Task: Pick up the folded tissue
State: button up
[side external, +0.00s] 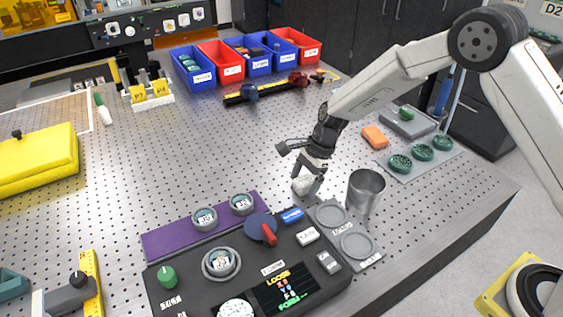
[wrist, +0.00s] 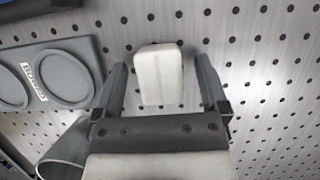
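The folded tissue (wrist: 158,75) is a small white block-like pad lying on the perforated metal table. In the wrist view it lies between and slightly beyond the two fingers of my gripper (wrist: 162,75), which are spread apart with a gap on each side of it. In the side view the tissue (side external: 303,185) shows just below my gripper (side external: 306,172), partly hidden by the fingers. My gripper is open and points down at it. I cannot tell the exact height of the fingertips above the table.
A metal cup (side external: 364,192) stands close to the right of the tissue. A grey tray with two round recesses (side external: 343,232) and a black control panel (side external: 250,270) lie in front. An orange block (side external: 375,137) and a tray of green discs (side external: 420,153) lie at right.

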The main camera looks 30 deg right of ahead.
grip_shut()
jog(key=shift+r, duration=0.2)
jog(key=shift+r, duration=0.55)
jog(key=s+d+r, duration=0.3)
jog(key=s+r, duration=0.8)
jog(key=s, duration=0.2)
jog(key=shift+s+r, duration=0.25)
jog(key=shift+s, duration=0.1)
